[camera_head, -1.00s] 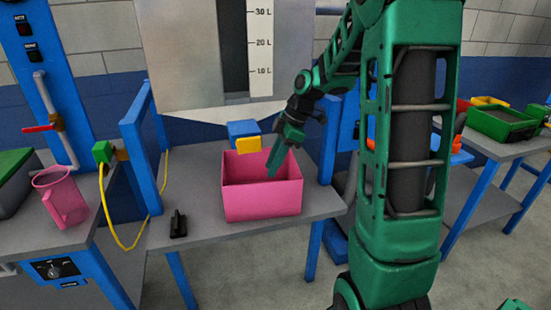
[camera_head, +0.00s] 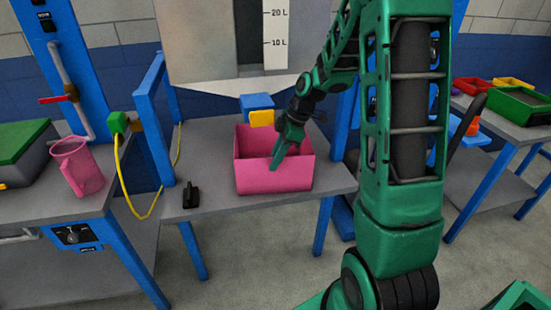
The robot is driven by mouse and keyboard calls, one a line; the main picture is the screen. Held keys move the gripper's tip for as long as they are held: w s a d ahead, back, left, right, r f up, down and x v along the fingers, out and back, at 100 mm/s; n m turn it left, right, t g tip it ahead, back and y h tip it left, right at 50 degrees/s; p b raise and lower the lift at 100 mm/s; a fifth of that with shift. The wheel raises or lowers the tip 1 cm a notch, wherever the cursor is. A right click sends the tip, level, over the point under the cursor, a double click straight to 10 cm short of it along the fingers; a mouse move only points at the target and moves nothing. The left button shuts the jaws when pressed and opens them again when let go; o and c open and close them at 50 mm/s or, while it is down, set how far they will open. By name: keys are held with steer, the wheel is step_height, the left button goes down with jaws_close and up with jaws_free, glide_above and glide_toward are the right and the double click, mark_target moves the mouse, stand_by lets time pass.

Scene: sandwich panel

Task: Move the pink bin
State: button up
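The pink bin (camera_head: 287,177) is an open-topped box standing upright on the grey bench, below a blue and yellow fitting. My gripper (camera_head: 277,162) is at the end of the green arm and points down over the bin. Its fingers overlap the bin's opening and front wall in the picture. I cannot tell whether they touch the bin or whether they are spread or closed. The arm hides part of the view to the right of the bin.
A small black object (camera_head: 191,195) lies left of the bin. A pink jug (camera_head: 77,166) stands on the left bench. A yellow hose (camera_head: 123,185) hangs from a green valve. Blue posts flank the bench. Another table (camera_head: 513,126) with trays stands at right.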

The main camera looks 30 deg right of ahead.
jaws_close()
steer(key=shift+s+a, duration=0.4)
steer(key=shift+s, duration=0.35)
steer(key=shift+o, duration=1.3)
jaws_free()
steer(key=v, duration=1)
steer(key=shift+d+r, duration=0.15)
steer(key=shift+r, duration=0.2)
